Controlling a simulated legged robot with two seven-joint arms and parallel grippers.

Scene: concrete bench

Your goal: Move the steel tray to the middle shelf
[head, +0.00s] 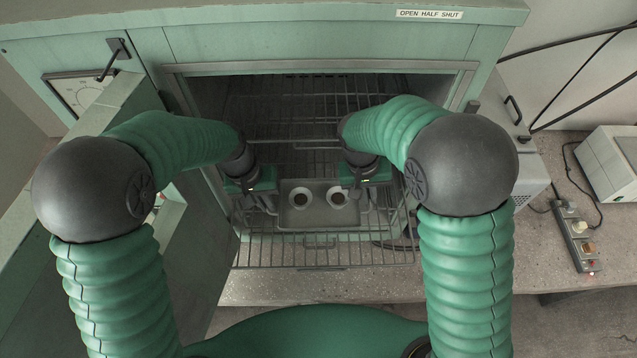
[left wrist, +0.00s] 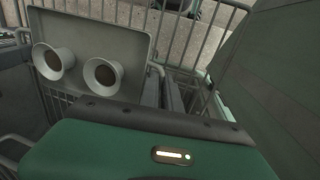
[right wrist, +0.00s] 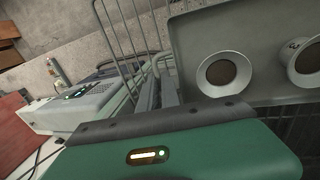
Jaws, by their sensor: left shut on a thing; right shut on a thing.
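The steel tray (head: 318,217) is a small grey rectangle at the oven's mouth, over the wire racks, carrying two pale round cups (head: 303,196) (head: 337,196) with dark contents. My left gripper (head: 264,203) is shut on the tray's left side. My right gripper (head: 367,200) is shut on its right side. The tray also shows in the left wrist view (left wrist: 125,40) and the right wrist view (right wrist: 210,28). The wire shelves (head: 290,105) sit inside the oven, one above another. Whether the tray touches a rack beneath it I cannot tell.
The green oven (head: 300,38) stands on a concrete bench (head: 330,288). Its open door (head: 185,265) is at the left, close to my left arm. At the right are a power strip (head: 577,235), a white device (head: 610,165) and cables. A wire rack juts out below the tray.

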